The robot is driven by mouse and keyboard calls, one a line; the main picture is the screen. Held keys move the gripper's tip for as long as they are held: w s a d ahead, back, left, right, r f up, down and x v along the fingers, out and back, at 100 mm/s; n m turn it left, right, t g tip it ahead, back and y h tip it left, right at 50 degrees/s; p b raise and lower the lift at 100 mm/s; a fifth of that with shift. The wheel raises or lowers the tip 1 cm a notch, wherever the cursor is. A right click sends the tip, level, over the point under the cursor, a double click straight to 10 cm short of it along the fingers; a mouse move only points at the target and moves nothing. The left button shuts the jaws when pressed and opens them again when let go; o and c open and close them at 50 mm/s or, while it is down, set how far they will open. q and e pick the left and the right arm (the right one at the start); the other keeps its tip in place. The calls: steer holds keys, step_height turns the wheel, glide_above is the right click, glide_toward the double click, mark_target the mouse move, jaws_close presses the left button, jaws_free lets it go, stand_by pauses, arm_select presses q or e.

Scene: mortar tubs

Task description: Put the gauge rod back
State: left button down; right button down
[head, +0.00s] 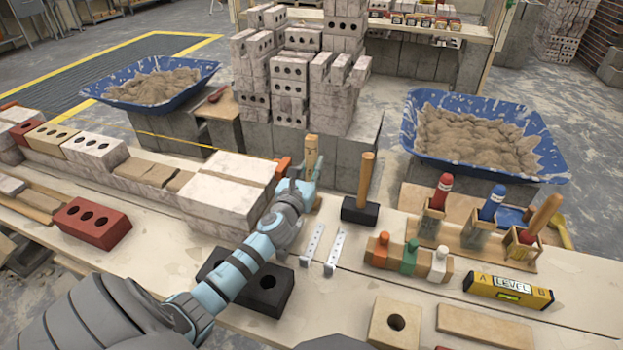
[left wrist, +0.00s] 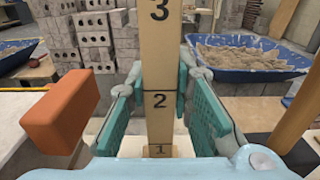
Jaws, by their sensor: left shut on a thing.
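In the left wrist view the rod (left wrist: 160,75) shows the marks 1, 2 and 3 and stands between my finger pads. My left gripper (head: 303,184) is shut on it, low on the rod near mark 2; it also shows in the left wrist view (left wrist: 160,108). The rod's lower end is partly hidden by my gripper, so I cannot tell what it rests on. My right gripper is not in view.
An orange block (left wrist: 62,110) is close left of my gripper. A black block with a wooden handle (head: 366,182) stands to the right. Blue mortar tubs (head: 552,165) (head: 110,95) flank the stacked bricks (head: 290,85). A yellow level (head: 508,291) lies front right.

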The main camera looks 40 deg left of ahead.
arm_select(q)
steer(key=shift+w, duration=0.1)
steer(key=shift+f, duration=0.25)
steer(key=c, duration=1.4)
jaws_free()
steer(key=shift+c, duration=0.2)
steer(key=shift+r, duration=0.1)
steer(key=shift+r+p, duration=0.25)
steer(key=shift+p, duration=0.1)
steer(key=p+v, duration=0.1)
steer(key=v, duration=1.1)
steer(key=shift+p, duration=0.3)
